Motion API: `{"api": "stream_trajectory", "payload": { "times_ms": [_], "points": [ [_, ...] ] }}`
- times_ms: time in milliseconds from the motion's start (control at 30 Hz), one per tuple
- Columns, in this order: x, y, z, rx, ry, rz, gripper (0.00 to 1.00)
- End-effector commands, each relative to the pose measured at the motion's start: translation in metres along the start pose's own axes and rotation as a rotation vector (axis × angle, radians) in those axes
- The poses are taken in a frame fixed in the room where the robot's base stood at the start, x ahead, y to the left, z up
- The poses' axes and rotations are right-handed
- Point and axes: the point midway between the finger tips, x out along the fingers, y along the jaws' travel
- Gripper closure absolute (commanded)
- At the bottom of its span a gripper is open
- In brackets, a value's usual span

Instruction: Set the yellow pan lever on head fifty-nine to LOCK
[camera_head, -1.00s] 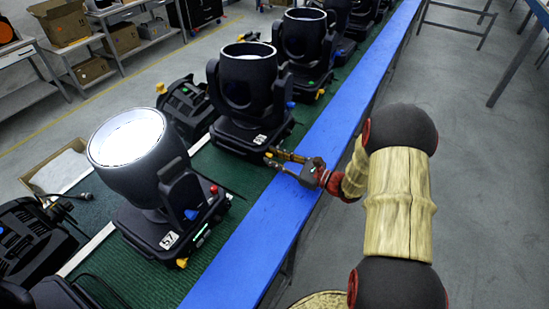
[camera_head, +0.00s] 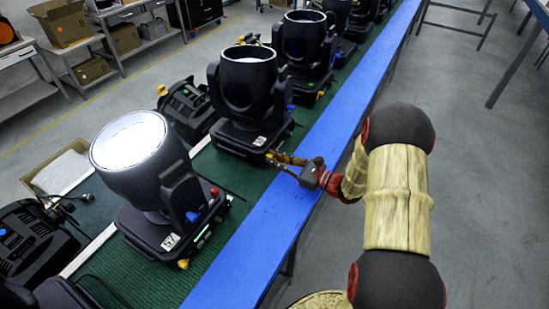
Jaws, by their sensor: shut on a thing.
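Head fifty-nine (camera_head: 248,95) is a black moving head light, second from the front in the row. Its white number label (camera_head: 259,141) is too small to read surely. My gripper (camera_head: 272,157) reaches in from the right, low at the near right corner of that head's base. Its fingers are shut on the yellow pan lever there. The fingers mostly cover the lever, so its exact position and any LOCK marking cannot be made out.
A nearer head labelled 57 (camera_head: 150,170), with a bright lens, stands at front left; its own yellow lever (camera_head: 183,264) shows. More heads stand behind along the green mat (camera_head: 225,225). A blue strip (camera_head: 262,225) edges the bench. Grey floor at right is open.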

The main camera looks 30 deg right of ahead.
Motion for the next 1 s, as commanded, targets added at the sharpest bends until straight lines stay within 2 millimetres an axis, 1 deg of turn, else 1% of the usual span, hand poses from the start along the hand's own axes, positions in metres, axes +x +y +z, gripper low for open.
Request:
{"api": "stream_trajectory", "payload": {
  "times_ms": [33,333,700,1000],
  "points": [
    [0.0,-0.002,0.003,0.028,0.001,-0.001,1.0],
    [0.0,-0.01,0.006,0.281,0.0,-0.001,1.0],
    [0.0,-0.021,0.004,0.626,0.0,-0.001,1.0],
    [0.0,-0.026,-0.001,0.843,0.0,-0.001,1.0]
  ]
}}
